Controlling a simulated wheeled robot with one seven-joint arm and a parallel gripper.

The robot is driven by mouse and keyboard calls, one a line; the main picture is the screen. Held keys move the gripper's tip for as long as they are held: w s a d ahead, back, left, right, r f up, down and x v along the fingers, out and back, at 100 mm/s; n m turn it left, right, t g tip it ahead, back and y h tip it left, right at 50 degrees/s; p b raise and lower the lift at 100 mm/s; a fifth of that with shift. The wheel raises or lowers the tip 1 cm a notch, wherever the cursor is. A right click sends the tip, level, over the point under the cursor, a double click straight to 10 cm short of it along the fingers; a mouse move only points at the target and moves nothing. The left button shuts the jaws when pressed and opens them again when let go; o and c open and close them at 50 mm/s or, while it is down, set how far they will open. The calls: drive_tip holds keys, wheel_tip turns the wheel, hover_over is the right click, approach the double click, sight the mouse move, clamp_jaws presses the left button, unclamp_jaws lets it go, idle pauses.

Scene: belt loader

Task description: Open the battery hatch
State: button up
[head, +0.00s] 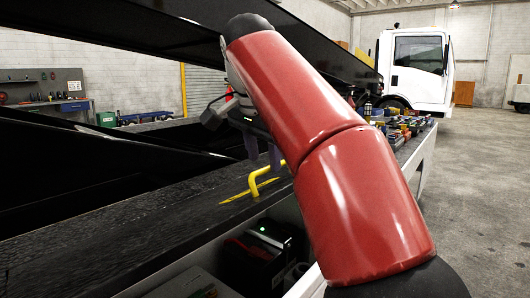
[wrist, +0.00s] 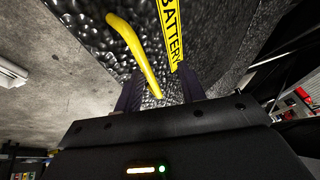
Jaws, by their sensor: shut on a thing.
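The yellow handle (head: 262,180) is a bent bar standing on the black textured deck. In the wrist view the handle (wrist: 138,55) runs down between my two dark fingers. My gripper (head: 265,152) reaches down from above and is shut on the handle's far part; it also shows in the wrist view (wrist: 160,90). The battery hatch (wrist: 205,45) is a black rough panel with a yellow "BATTERY" label (wrist: 171,32). The hatch appears to lie flush with the deck, but its edges cannot be made out. My red arm hides part of the deck.
Below the deck edge, an open side bay holds a dark box (head: 264,240) with a green light. A black beam (head: 150,30) slants above. Loose coloured items (head: 405,125) lie farther along the deck. A white truck (head: 415,65) stands behind; the right floor is clear.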

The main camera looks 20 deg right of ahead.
drive_tip(key=shift+a+r, duration=0.1)
drive_tip(key=shift+a, duration=0.1)
drive_tip(key=shift+r, duration=0.25)
drive_tip(key=v, duration=0.4)
drive_tip(key=shift+s+a+r, duration=0.1)
drive_tip(key=shift+s+a, duration=0.05)
drive_tip(key=shift+s, duration=0.2)
drive_tip(key=s+a, duration=0.1)
drive_tip(key=s, duration=0.2)
drive_tip(key=s+a+b, duration=0.1)
drive_tip(key=s+a, duration=0.1)
drive_tip(key=s, duration=0.1)
drive_tip(key=s+a, duration=0.2)
drive_tip(key=s, duration=0.1)
drive_tip(key=shift+s, duration=0.2)
drive_tip(key=shift+s+a, duration=0.2)
drive_tip(key=shift+s, duration=0.2)
